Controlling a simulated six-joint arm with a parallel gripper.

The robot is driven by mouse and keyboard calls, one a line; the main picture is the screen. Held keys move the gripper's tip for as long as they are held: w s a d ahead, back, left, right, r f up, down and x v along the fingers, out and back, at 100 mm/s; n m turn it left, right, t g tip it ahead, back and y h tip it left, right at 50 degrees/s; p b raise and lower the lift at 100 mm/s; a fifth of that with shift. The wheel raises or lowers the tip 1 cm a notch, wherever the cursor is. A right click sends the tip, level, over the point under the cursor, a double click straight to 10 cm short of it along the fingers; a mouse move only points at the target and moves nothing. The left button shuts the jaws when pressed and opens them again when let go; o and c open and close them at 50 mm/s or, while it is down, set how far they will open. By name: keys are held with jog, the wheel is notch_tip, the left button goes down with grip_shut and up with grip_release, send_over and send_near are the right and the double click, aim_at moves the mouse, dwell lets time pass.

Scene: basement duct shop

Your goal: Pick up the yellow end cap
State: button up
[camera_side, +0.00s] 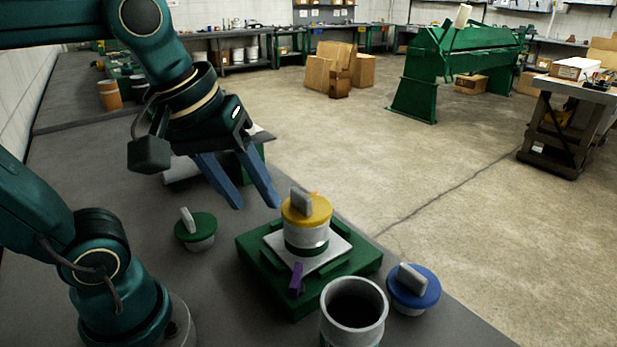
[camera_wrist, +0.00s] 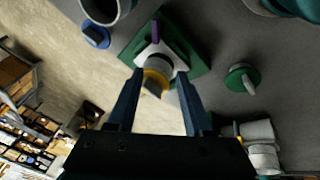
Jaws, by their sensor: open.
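The yellow end cap (camera_side: 307,210) with a grey upright tab sits on top of a light grey duct piece (camera_side: 306,241) with a green band. That piece stands on a white plate on a green base (camera_side: 349,278). My gripper (camera_side: 254,206) is open and empty, with blue fingers pointing down, above and to the left of the yellow cap in the side view. In the wrist view the yellow end cap (camera_wrist: 156,80) shows between the open fingers (camera_wrist: 156,88), apart from both.
A green cap (camera_side: 195,228) lies left of the base and a blue cap (camera_side: 414,287) lies to its right. An open grey pipe (camera_side: 353,315) stands in front. A small purple piece (camera_side: 296,280) is at the base's near side. The bench edge runs close behind the base.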

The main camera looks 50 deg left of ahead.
jog(key=w+a+r+n+g, duration=0.2)
jog(key=w+n, duration=0.5)
jog(key=n, duration=0.1)
jog(key=n+g, duration=0.2)
send_over(301, 193)
notch_tip(301, 193, down, 3)
jog(key=shift+f, duration=0.1)
jog(key=shift+a+f, duration=0.1)
jog(key=shift+f, duration=2.9)
grip_shut()
